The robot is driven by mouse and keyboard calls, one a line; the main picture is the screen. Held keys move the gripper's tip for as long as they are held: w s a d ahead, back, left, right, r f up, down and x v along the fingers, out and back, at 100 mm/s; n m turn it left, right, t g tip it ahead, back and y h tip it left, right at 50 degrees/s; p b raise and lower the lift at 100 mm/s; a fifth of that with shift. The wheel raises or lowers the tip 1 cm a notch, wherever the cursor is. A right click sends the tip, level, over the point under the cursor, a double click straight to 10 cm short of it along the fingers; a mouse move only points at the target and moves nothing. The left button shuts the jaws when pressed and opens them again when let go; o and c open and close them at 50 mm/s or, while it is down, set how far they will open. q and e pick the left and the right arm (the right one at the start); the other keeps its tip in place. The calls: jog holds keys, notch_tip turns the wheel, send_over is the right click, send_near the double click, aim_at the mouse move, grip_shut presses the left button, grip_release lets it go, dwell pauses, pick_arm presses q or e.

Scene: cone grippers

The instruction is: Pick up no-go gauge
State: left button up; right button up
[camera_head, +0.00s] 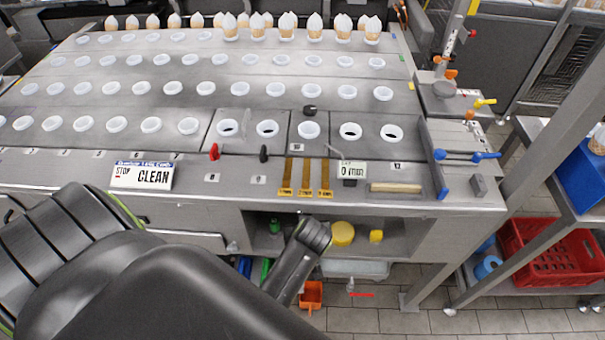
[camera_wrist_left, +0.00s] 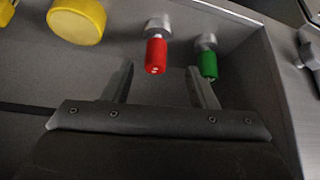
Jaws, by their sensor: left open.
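In the left wrist view, a gauge with a red end (camera_wrist_left: 156,55), probably the no-go gauge, stands on a grey surface with a metal part behind its red end. A gauge with a green end (camera_wrist_left: 208,65) is to its right. My left gripper (camera_wrist_left: 160,67) is open, with its two fingers apart and the red end seen between and just beyond their tips. I cannot tell contact. In the head view, the green end (camera_head: 275,227) shows on the shelf under the counter; the red gauge seems hidden behind my left arm. My right gripper is not in view.
A yellow round piece (camera_head: 342,233) and a smaller yellow piece (camera_head: 376,236) lie on the same shelf. The counter (camera_head: 440,206) overhangs the shelf. In the wrist view, a wall edge (camera_wrist_left: 275,90) runs close to the right of the green gauge.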

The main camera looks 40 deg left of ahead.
pick_arm(q)
jog(key=shift+x, duration=1.25)
jog(key=x, duration=0.3)
jog(key=shift+w+f, duration=0.25)
jog(key=shift+w, duration=0.2)
jog(key=shift+w+a+f, duration=0.1)
jog(key=shift+w+f, duration=0.05)
jog(key=shift+f, duration=0.2)
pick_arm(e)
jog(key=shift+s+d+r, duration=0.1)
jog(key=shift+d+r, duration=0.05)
pick_arm(q)
jog(key=shift+c, duration=0.4)
grip_shut()
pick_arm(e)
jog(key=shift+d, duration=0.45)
pick_arm(q)
jog(key=shift+r+p, duration=0.15)
jog(key=shift+p, duration=0.15)
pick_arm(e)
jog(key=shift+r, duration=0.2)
